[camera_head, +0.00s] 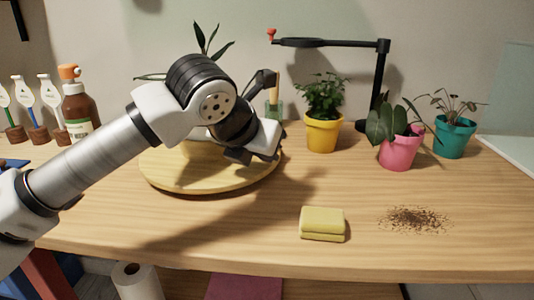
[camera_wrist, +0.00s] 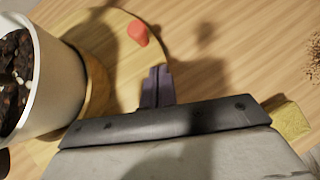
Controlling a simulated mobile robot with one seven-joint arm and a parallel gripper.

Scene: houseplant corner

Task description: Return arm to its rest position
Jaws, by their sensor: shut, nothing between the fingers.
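My gripper (camera_head: 240,156) is at the end of my arm, which reaches in from the left over the round wooden board (camera_head: 165,178). Its dark fingers also show in the wrist view (camera_wrist: 157,86), shut with nothing between them. In the wrist view, a white pot of dark soil (camera_wrist: 48,85) stands on the board to the left of the fingers, apart from them. In the head view, long green leaves (camera_head: 212,42) rise behind my arm, which hides most of what is below them. A small red object (camera_wrist: 138,33) shows over the board beyond the fingertips.
Yellow (camera_head: 322,133), pink (camera_head: 398,154) and teal (camera_head: 453,138) pots stand behind, near a black lamp (camera_head: 381,80). A brown bottle (camera_head: 80,110) and white-topped tools (camera_head: 50,93) stand left.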

